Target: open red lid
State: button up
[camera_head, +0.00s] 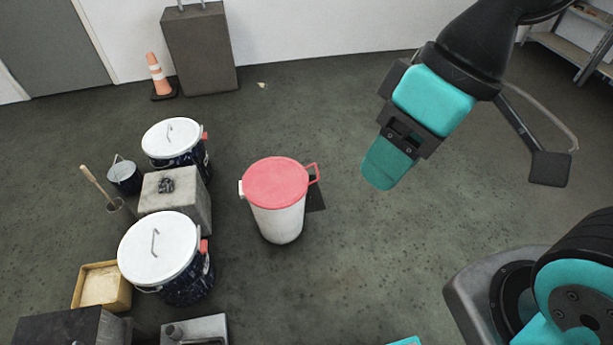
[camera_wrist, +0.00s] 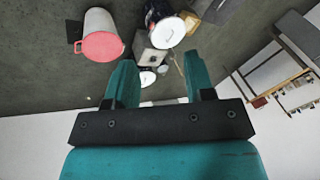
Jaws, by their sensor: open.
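The red lid (camera_head: 276,182) sits closed on top of a white bin (camera_head: 281,223) that stands upright on the floor. A red loop handle (camera_head: 314,174) sticks out at the lid's right side. My gripper (camera_head: 380,180) is in the air to the right of the bin, apart from it and empty. In the wrist view, my gripper (camera_wrist: 162,85) has its two teal fingers spread apart. The red lid (camera_wrist: 100,46) and the white bin (camera_wrist: 99,20) show there at the upper left, beyond the fingers.
Two dark drums with white lids (camera_head: 158,248) (camera_head: 171,137) stand left of the bin, with a concrete block (camera_head: 172,205) between them. A wooden box (camera_head: 102,287) and a small bucket (camera_head: 124,176) are farther left. A traffic cone (camera_head: 157,75) stands behind.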

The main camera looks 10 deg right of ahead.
aim_at(273, 183)
jog(key=z, duration=0.25)
jog(key=i, duration=1.15)
jog(key=u, duration=0.25)
